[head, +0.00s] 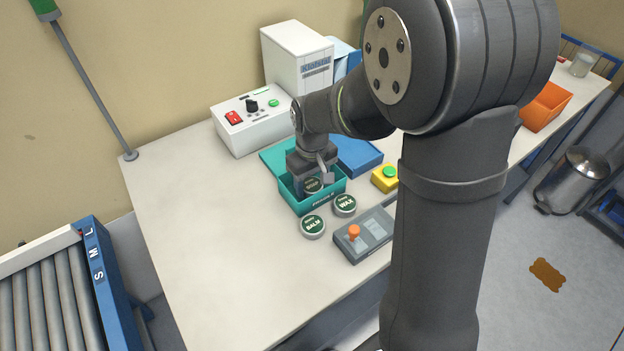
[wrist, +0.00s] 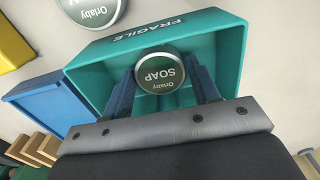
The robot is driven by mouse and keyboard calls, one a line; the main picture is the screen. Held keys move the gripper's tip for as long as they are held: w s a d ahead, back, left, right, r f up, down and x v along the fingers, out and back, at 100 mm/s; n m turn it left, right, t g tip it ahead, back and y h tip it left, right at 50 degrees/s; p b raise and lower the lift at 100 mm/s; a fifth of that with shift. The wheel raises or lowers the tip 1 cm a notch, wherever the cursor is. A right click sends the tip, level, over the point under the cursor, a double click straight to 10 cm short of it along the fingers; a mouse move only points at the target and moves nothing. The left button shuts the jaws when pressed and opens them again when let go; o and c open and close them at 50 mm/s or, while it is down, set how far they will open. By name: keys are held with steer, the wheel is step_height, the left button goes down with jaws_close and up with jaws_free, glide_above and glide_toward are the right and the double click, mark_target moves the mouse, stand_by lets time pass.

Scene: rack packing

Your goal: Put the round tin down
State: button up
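A round tin with a dark green lid marked SOAP (wrist: 160,74) sits between the two fingers of my gripper (wrist: 161,82), and both fingers appear to touch its sides. The tin also shows in the head view (head: 312,185), partly hidden by my gripper. My gripper and the tin are over or inside the open teal box marked FRAGILE (wrist: 226,60), which stands on the table in the head view (head: 318,203). I cannot tell whether the tin touches the box floor.
A BALM tin (head: 312,226) and a WAX tin (head: 344,204) lie just in front of the box. A grey control box with an orange joystick (head: 354,232) and a yellow button box (head: 385,177) are nearby. A blue tray (head: 357,155) adjoins. The table's left part is clear.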

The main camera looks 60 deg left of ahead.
mark_target(312, 185)
steer(key=shift+o, duration=1.3)
step_height(312, 185, up, 12)
steer(key=shift+r, duration=0.2)
steer(key=shift+f, duration=0.1)
step_height(312, 185, down, 12)
steer(key=shift+r, duration=2)
steer(key=shift+f, duration=0.1)
